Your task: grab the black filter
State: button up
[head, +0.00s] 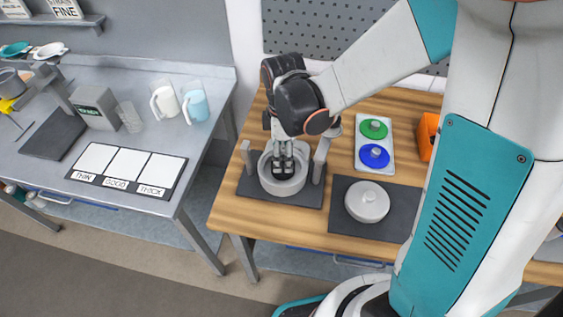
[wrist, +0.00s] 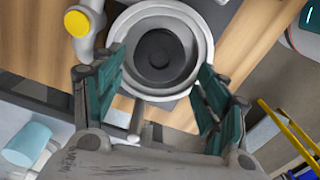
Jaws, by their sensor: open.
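A dark grey to black round piece (wrist: 159,55) with a darker centre sits inside a light grey round pot (wrist: 203,38) in the wrist view; I take it to be the black filter. In the head view the pot (head: 283,187) stands on a dark base on the wooden table, and its inside is mostly hidden by my gripper. My gripper (head: 283,166) points down over the pot's opening. In the wrist view my gripper (wrist: 162,65) is open, with teal pads on either side of the dark piece and nothing between them.
Grey posts (head: 321,160) stand beside the pot. A lidded grey pot (head: 367,201) on a dark mat is to the right. A white tray (head: 391,158) holds green and blue discs, near an orange box (head: 427,136). A grey table (head: 190,150) with mugs is left.

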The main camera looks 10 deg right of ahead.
aim_at(283, 164)
notch_tip(283, 164, down, 5)
jog(key=shift+r+b, duration=0.15)
jog(key=shift+b, duration=0.5)
jog(key=c, duration=0.7)
jog(key=shift+o, duration=0.2)
jog(key=shift+r, duration=0.1)
